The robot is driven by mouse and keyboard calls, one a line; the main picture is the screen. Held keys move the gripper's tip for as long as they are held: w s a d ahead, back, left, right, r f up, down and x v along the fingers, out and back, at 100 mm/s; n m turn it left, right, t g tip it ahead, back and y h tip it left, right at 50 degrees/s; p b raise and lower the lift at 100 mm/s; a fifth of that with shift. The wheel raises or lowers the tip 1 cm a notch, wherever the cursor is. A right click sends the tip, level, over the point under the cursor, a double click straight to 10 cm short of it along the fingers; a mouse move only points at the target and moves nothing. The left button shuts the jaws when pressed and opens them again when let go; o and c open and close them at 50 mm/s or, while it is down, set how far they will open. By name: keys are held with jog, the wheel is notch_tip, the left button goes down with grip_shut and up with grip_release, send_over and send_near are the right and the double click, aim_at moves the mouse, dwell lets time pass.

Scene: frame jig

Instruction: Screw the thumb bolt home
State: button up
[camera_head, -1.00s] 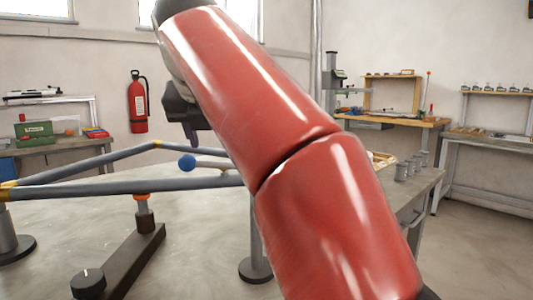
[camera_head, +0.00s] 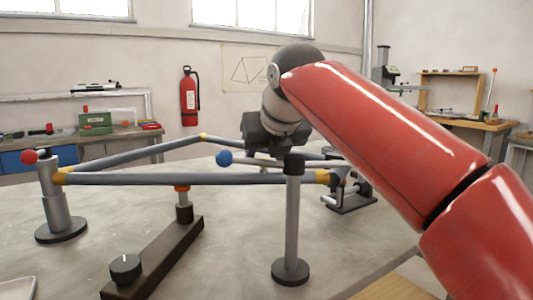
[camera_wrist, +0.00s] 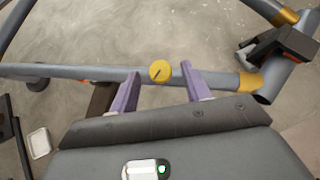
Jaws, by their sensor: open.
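A round yellow knob with a dark line across its face, which looks like the thumb bolt's head (camera_wrist: 160,71), shows in the wrist view over a grey tube (camera_wrist: 75,73). My gripper (camera_wrist: 159,78) is open, with one purple finger on each side of the yellow head. Gaps show between the head and both fingers. How deep the bolt sits cannot be seen.
A post with a black top (camera_head: 292,225) stands at the frame's front. A blue ball (camera_head: 224,158) is close to my gripper. A dark bar with a black knob (camera_head: 126,268) lies in front.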

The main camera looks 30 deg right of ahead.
jog(key=c, duration=1)
jog(key=shift+m+h, duration=0.3)
jog(key=m+g+h, duration=0.2)
jog(key=m, duration=0.2)
jog(key=w+a+m+g+h, duration=0.1)
jog(key=m+g+h, duration=0.1)
jog(key=m, duration=0.2)
jog(key=m+g+h, duration=0.2)
jog(key=m, duration=0.2)
jog(key=shift+w+a+g, duration=0.25)
jog(key=shift+w+g, duration=0.05)
jog(key=shift+w+m+g, duration=0.15)
jog(key=shift+m+g, duration=0.65)
jog(key=shift+m, duration=0.2)
jog(key=shift+w+m+g, duration=0.15)
jog(key=shift+m+g, duration=0.65)
jog(key=shift+m, duration=0.2)
